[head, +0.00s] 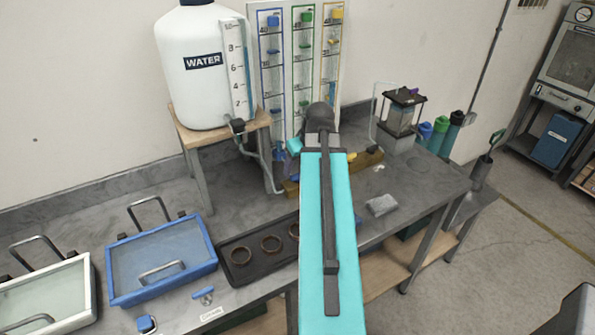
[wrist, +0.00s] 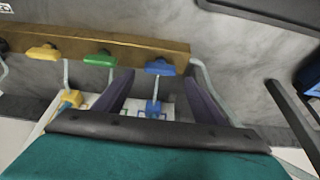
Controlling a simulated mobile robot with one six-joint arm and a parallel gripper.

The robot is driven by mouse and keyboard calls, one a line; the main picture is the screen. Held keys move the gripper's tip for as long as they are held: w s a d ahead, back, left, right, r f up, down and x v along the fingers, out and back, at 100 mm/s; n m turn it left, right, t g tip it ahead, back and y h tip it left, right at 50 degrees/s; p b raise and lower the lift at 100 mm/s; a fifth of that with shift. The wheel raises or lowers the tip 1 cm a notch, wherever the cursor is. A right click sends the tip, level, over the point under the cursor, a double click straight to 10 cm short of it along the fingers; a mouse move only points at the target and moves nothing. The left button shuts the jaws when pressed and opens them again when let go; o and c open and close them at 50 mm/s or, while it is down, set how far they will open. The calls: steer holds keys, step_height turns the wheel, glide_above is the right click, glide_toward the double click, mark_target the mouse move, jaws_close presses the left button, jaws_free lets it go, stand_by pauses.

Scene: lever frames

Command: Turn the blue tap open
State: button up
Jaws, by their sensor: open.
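In the wrist view the blue tap (wrist: 160,67) sits on the front of a wooden bar (wrist: 190,50), right of a green tap (wrist: 100,58) and a yellow tap (wrist: 44,52). Its handle lies roughly along the bar. My gripper (wrist: 158,78) is open, with one purple finger on each side of the blue tap. Contact cannot be told. In the head view my turquoise arm hides the blue tap and most of the gripper; the bar (head: 371,161) shows partly beside it.
A white water tank (head: 200,75) on a wooden stand is left of the arm, before a panel of blue, green and yellow columns (head: 303,50). A black tray with rings (head: 240,275) and a blue-framed box (head: 160,258) lie on the bench. A lantern-like device (head: 402,112) stands right.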

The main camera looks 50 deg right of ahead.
mark_target(299, 175)
steer(key=shift+p+x, duration=0.35)
steer(key=shift+x, duration=1.45)
